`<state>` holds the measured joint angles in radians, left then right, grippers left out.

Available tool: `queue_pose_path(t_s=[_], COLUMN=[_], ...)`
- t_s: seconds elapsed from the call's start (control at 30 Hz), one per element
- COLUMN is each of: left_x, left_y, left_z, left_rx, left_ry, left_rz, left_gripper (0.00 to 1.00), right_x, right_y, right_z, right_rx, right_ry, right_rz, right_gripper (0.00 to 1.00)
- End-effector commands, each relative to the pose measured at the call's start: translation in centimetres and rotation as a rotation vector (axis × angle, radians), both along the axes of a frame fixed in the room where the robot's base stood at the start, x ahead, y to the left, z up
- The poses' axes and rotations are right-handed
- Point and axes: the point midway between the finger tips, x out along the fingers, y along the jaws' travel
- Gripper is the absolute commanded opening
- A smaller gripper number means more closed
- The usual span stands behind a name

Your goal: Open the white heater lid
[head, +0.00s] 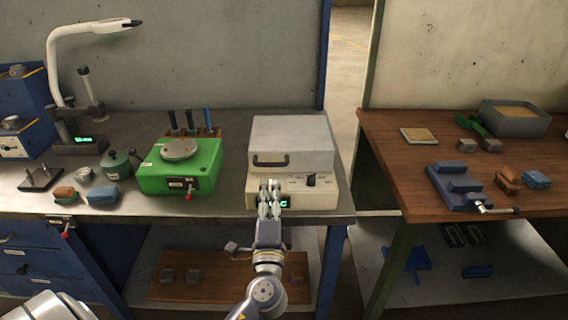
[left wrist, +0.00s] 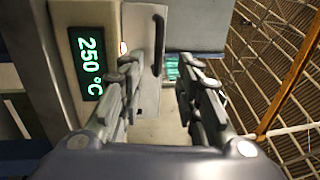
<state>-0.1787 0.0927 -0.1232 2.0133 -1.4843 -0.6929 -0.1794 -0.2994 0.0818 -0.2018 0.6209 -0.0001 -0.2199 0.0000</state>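The white heater has a pale grey lid (head: 290,138) that lies shut on its cream base (head: 325,197). A dark handle (head: 270,161) is on the lid's front; it also shows in the left wrist view (left wrist: 158,45). My left gripper (head: 270,186) is in front of the heater, just below the handle in the head view. In the left wrist view its two fingers (left wrist: 159,68) are apart, with nothing between them, and the handle shows beyond the fingertips. The green display (left wrist: 90,65) reads 250 °C. The fingers partly cover the base front. My right gripper is not in view.
A green device (head: 180,170) stands on the grey bench left of the heater, with a tool rack (head: 195,132) behind it. A blue post (head: 323,55) rises behind the heater's right. A wooden table (head: 390,150) stands across a gap at right.

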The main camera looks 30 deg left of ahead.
Motion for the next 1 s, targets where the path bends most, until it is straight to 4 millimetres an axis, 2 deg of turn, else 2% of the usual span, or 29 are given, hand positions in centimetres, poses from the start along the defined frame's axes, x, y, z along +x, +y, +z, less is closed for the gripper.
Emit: queue_pose_path(t_s=[0.27, 0.5, 0.7, 1.0], left_x=[4.0, 7.3, 8.5, 8.7], left_y=[2.5, 4.4, 5.2, 5.3], left_z=[1.3, 1.7, 1.8, 1.7], left_rx=[0.002, -0.001, -0.003, -0.004], left_ry=[0.0, 0.002, 0.002, 0.002], left_rz=[0.0, -0.001, -0.001, -0.001], left_gripper=[0.31, 0.31, 0.31, 0.31], right_x=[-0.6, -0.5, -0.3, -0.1], right_y=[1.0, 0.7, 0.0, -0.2], right_z=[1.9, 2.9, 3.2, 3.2], right_rx=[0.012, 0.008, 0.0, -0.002], right_ry=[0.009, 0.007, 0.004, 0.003], right_rz=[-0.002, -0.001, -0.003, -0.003], right_gripper=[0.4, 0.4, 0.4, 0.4])
